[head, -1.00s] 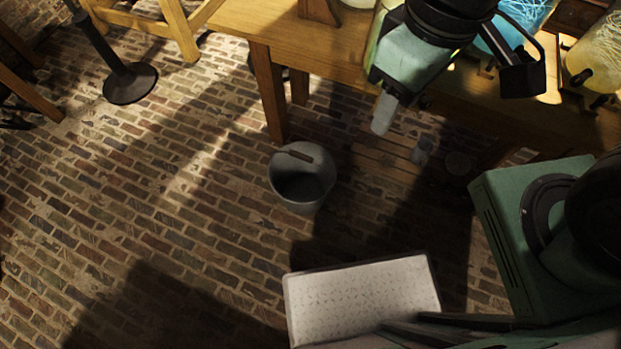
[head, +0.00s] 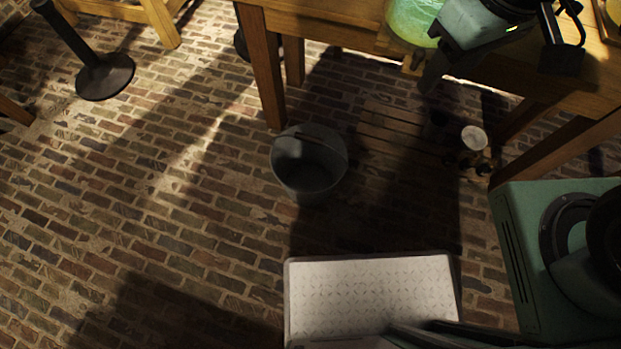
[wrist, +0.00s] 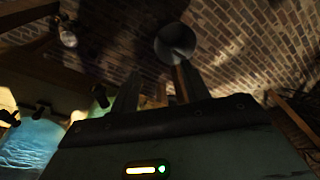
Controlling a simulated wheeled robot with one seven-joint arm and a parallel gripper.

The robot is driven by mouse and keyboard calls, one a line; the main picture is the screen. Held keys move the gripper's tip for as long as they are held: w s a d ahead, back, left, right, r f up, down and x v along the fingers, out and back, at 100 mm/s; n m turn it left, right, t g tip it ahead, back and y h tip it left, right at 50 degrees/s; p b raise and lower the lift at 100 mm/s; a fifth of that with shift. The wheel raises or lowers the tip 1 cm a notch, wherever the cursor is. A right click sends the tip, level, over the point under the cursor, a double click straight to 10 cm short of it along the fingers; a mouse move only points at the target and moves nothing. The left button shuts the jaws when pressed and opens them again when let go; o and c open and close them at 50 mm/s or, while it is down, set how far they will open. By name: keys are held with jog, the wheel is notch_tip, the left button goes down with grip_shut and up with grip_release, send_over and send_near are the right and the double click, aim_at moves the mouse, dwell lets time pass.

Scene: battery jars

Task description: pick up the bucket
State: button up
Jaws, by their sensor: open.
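The grey bucket (head: 308,170) stands upright on the brick floor, beside a leg of the wooden table, with its handle lying across the rim. It also shows in the wrist view (wrist: 175,42), beyond my fingertips and a little right of their middle. My gripper (head: 432,76) is at the table's front edge, up and right of the bucket and apart from it. In the wrist view my gripper (wrist: 155,76) has its two fingers apart with nothing between them. The bucket's inside is dark, so I cannot tell if it holds anything.
The wooden table (head: 340,22) carries a green-glowing jar (head: 410,18) close to my gripper. Under it are wooden slats (head: 400,132) and a small pale-topped container (head: 474,138). A dark post base (head: 105,77) stands at the upper left. The brick floor left of the bucket is clear.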

jog(key=w+d+f+t+b, duration=0.1)
jog(key=w+d+f+b, duration=0.4)
jog(key=f+b, duration=0.5)
jog(key=w+d+f+t+b, duration=0.1)
jog(key=w+d+f+b, duration=0.5)
jog(key=f, duration=0.8)
jog(key=w+d+f+t+b, duration=0.1)
jog(key=w+d+f+b, duration=0.3)
jog(key=f+b, duration=0.65)
jog(key=n+t+y+p, duration=0.1)
jog(key=n+t+y, duration=0.1)
jog(key=n+y, duration=0.95)
send_near(316, 141)
jog(key=a+f+y+b, duration=0.1)
jog(key=w+f+m+y+b, duration=0.1)
jog(key=f+b, duration=0.1)
jog(key=w+a+f+m+y+b, duration=0.1)
jog(key=b, duration=0.1)
jog(key=shift+w+a+f+m, duration=0.25)
jog(key=shift+a+f, duration=0.1)
jog(key=b+x, duration=0.3)
jog(key=x, duration=0.2)
jog(key=shift+a+r, duration=0.15)
jog(key=shift+r, duration=0.05)
jog(key=shift+w+a, duration=0.1)
jog(key=shift+a, duration=0.25)
jog(key=shift+r, duration=0.1)
